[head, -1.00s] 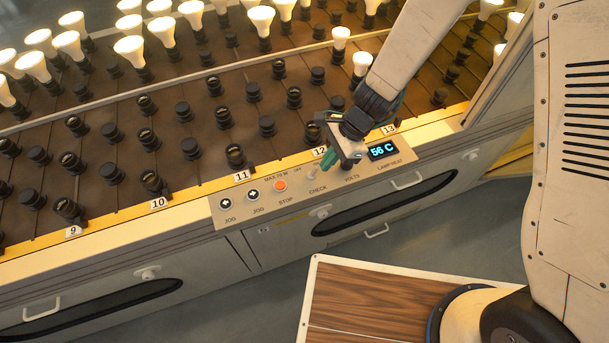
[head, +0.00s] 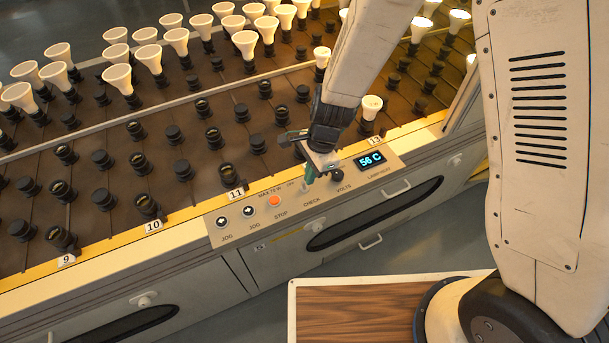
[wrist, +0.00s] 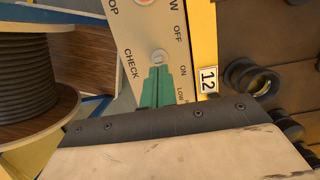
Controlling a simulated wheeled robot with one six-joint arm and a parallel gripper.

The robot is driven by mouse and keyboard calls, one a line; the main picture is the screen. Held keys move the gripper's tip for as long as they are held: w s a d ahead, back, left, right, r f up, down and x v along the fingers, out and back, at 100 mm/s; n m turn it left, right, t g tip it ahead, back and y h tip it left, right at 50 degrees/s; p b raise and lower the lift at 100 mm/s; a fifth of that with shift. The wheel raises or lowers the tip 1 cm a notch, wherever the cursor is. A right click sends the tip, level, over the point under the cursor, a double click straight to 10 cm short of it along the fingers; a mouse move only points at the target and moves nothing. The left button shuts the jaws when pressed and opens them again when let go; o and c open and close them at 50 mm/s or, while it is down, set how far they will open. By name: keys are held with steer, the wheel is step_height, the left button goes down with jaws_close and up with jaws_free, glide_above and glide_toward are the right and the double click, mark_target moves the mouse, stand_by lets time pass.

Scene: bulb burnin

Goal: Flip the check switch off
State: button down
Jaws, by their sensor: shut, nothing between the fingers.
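The check switch (head: 304,188) is a small pale toggle on the beige control panel (head: 222,239), above the CHECK label. In the wrist view, the check switch (wrist: 158,58) shows as a rounded light tip near the OFF and ON markings. My gripper (head: 311,174) is shut and empty, with its green fingers at the switch. In the wrist view, my gripper (wrist: 157,83) points at the toggle from the ON side. Its fingertips are at or very close to the toggle; contact is unclear, and they partly cover its base.
An orange stop button (head: 274,200), two jog buttons (head: 235,216), a volts knob (head: 337,172) and a 56 C display (head: 371,159) share the panel. Bulbs (head: 146,55) stand in sockets behind. A cable reel (wrist: 35,62) shows in the wrist view.

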steer(key=shift+s+a+r, duration=0.1)
steer(key=shift+a, duration=0.1)
steer(key=shift+v, duration=0.8)
steer(key=shift+a, duration=0.15)
